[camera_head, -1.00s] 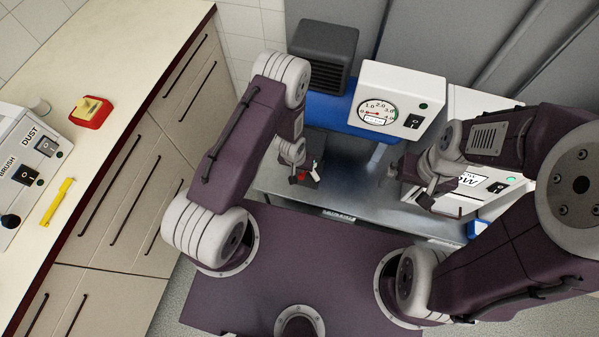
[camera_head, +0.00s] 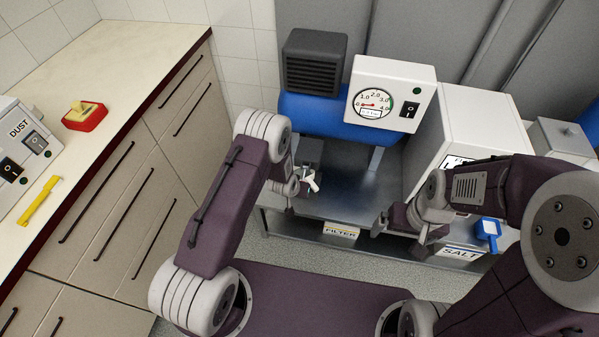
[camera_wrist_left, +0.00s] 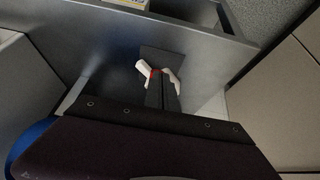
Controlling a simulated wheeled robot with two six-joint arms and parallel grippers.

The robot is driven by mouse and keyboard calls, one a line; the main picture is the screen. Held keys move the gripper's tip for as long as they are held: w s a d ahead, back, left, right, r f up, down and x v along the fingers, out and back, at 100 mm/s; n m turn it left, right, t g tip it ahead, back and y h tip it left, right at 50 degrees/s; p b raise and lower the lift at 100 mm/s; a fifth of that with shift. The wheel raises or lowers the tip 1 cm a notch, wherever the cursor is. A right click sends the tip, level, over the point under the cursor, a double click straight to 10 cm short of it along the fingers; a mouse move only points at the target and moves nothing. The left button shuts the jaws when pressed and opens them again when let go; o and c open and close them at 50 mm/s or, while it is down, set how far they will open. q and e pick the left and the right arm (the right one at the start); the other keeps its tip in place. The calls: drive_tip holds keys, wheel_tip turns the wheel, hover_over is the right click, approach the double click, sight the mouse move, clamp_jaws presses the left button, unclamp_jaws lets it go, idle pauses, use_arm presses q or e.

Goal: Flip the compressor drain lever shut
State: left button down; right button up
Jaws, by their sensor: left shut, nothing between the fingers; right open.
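The compressor has a blue tank (camera_head: 310,113), a black ribbed housing (camera_head: 316,62) and a white gauge box (camera_head: 392,92). The white drain lever (camera_head: 313,181) is low in front of the tank, near the left end of the metal shelf. In the left wrist view the white lever (camera_wrist_left: 142,68) shows beyond the fingertips, with a red bit beside it. My left gripper (camera_head: 304,190) is shut and empty, right at the lever; its fingers (camera_wrist_left: 162,92) hide part of it, and I cannot tell if they touch. My right gripper (camera_head: 415,240) is open and empty over the right front.
A white box (camera_head: 470,125) stands right of the compressor, with a blue scoop (camera_head: 488,232) and a SALT label (camera_head: 462,252) near it.

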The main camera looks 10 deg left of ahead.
use_arm(q)
drive_tip(key=shift+f, duration=0.45)
use_arm(e)
drive_tip(key=shift+f, duration=0.35)
use_arm(q)
drive_tip(key=shift+f+b, duration=0.1)
drive_tip(key=shift+b, duration=0.2)
